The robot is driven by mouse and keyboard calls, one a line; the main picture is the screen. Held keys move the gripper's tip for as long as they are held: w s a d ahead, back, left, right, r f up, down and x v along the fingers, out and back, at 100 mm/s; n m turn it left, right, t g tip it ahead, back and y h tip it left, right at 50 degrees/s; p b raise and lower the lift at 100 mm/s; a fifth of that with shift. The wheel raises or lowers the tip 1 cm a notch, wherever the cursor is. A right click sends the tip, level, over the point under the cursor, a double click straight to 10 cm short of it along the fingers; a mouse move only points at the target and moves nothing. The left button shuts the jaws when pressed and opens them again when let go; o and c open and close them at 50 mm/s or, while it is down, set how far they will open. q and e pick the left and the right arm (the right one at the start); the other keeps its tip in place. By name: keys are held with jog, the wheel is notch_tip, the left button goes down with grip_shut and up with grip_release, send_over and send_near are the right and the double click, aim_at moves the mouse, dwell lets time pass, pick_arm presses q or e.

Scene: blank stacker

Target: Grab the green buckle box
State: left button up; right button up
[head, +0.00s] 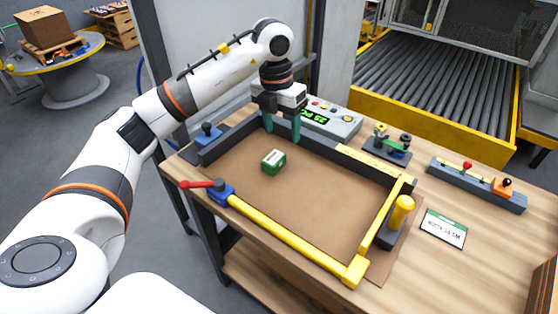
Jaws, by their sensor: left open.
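The green buckle box (273,161) is a small green box with a white label on top. It sits on the brown board (310,205) inside the frame on the workbench, toward the left back. My left gripper (282,134) points down with its two teal fingers apart and nothing visible between them. It hangs behind and above the box, near the frame's back rail, apart from the box. My right gripper does not show.
Dark back rails and yellow front and right bars (290,236) border the board. A red-handled clamp (206,186) is at the left front. A control box (330,119) stands behind, a label card (443,229) lies at right. A roller conveyor (430,80) is beyond.

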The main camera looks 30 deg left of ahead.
pick_arm(q)
jog(key=a+y, duration=0.1)
jog(key=a, duration=0.1)
send_over(274, 157)
jog(key=shift+n, duration=0.3)
jog(key=f, duration=0.5)
jog(key=shift+s+a+f, duration=0.1)
jog(key=shift+s+a, duration=0.05)
jog(key=shift+a, duration=0.1)
jog(key=shift+d+f+p, duration=0.2)
jog(key=shift+f+p, duration=0.2)
jog(key=shift+f, duration=2.5)
jog(key=c, duration=1.1)
jog(key=shift+r, duration=0.1)
jog(key=shift+c, duration=0.2)
